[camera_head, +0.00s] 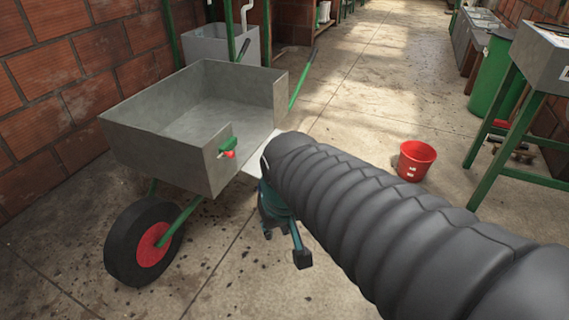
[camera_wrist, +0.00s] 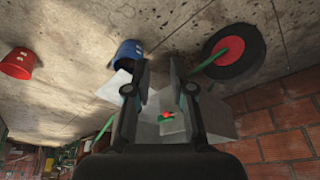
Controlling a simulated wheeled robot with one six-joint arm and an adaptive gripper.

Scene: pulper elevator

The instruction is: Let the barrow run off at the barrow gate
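The grey barrow (camera_head: 165,158) stands at the left with an empty-looking tray. Its right side looks open, and a pale flat plate (camera_head: 253,165) juts there, partly hidden by my arm; I cannot tell whether this is the gate. A green latch with a red knob (camera_head: 229,153) sits on the tray's near right corner. It also shows between my fingers in the wrist view (camera_wrist: 167,116). My gripper (camera_head: 285,252) is open and empty in front of the barrow's right side; its fingers stand apart in the wrist view (camera_wrist: 159,75). It appears clear of the latch.
A blue bucket (camera_wrist: 128,55) stands on the floor near the plate, hidden in the head view. A red bucket (camera_head: 416,160) stands farther right. A brick wall (camera_head: 60,85) is behind the barrow. A grey tank (camera_head: 222,45) stands beyond it. The middle aisle is clear.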

